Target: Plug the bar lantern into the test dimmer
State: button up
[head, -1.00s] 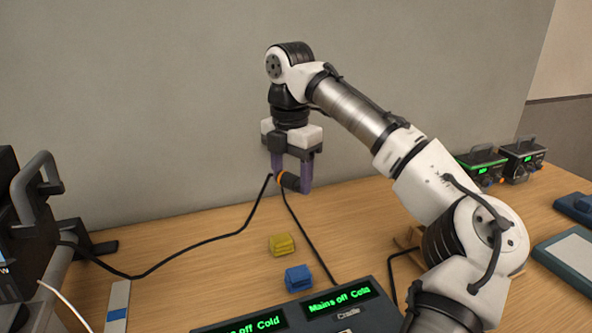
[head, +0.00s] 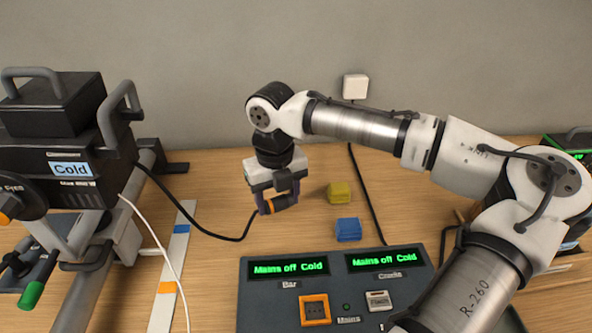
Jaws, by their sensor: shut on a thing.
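My gripper (head: 277,205) is shut on a dark plug (head: 284,202) with an orange band, above the table behind the test dimmer. A black cable runs from the plug left to the black lantern (head: 70,160), whose label reads "Cold". The test dimmer (head: 250,300) is a dark box at the front with two green displays, both reading "Mains off Cold". An orange-framed socket (head: 315,309) sits below the display marked "Bar". A pale switch-like part (head: 378,300) sits on its right. My arm hides the dimmer's right front.
A yellow block (head: 339,192) and a blue block (head: 348,230) lie behind the dimmer. A black cable runs from a white wall box (head: 355,87) down toward the dimmer. A striped strip (head: 172,265) and a white cable lie left.

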aim_at(278, 228)
jog(key=shift+s+a+f+b, duration=0.2)
jog(key=shift+f+b, duration=0.1)
jog(key=shift+f, duration=0.35)
notch_tip(278, 228, down, 4)
jog(key=b, duration=0.5)
jog(key=shift+f, duration=0.1)
jog(key=o, duration=1)
jog(key=shift+o, duration=0.2)
